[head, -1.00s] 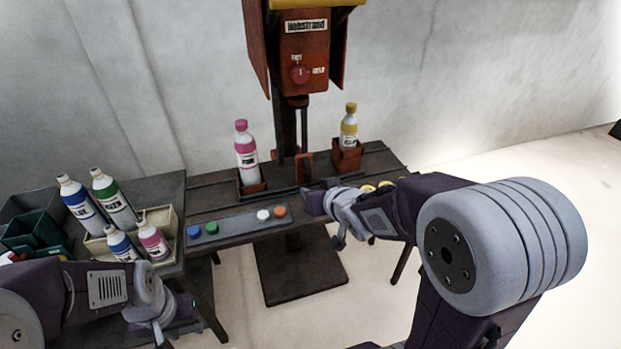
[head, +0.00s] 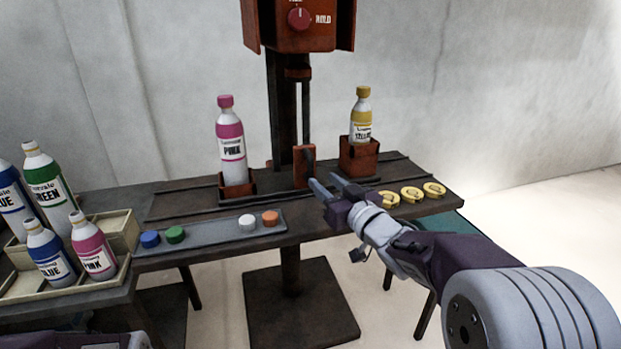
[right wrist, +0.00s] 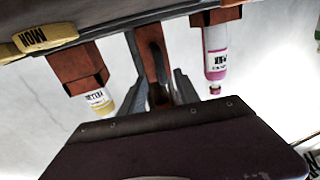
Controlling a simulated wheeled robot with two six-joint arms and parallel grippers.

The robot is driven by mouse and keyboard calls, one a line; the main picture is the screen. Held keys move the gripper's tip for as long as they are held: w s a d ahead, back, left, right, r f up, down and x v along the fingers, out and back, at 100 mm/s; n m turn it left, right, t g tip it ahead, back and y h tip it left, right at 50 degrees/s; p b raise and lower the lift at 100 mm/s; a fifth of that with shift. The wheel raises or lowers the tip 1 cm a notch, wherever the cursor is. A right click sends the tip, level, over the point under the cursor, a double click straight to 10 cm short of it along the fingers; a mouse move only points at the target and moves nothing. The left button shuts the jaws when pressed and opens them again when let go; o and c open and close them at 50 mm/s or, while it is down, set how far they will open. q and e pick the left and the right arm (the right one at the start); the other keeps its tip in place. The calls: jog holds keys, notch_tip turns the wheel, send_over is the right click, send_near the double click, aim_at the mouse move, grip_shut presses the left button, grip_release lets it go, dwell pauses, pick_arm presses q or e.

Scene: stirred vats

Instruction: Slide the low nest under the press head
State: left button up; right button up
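The press head (head: 298,30), a rust-red housing with a round knob, is on a dark column at the top of the head view. Below it, a low red nest (head: 237,190) holds the upright pink bottle (head: 231,140) on the left of the rails. A taller red nest (head: 358,158) holds the yellow bottle (head: 361,115) on the right. An upright red block (head: 304,166) stands between them. My right gripper (head: 322,179) is open at the table front, its tips pointing towards this block. The wrist view shows the block (right wrist: 155,75) between the fingers; contact is unclear. My left gripper is out of view.
A grey tray (head: 210,236) with blue, green, white and orange caps lies along the front edge. Several yellow discs (head: 411,194) lie right of my right gripper. A cream crate (head: 112,235) with bottles stands at the left.

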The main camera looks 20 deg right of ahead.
aim_at(312, 172)
jog(key=x, duration=0.3)
jog(key=b+x, duration=0.1)
jog(key=x, duration=0.2)
jog(key=shift+w+a+f, duration=0.2)
jog(key=shift+w, duration=0.15)
jog(key=shift+w+a+r+b, duration=0.1)
jog(key=shift+w+b, duration=0.2)
jog(key=shift+w, duration=0.25)
grip_shut()
dwell(0.4)
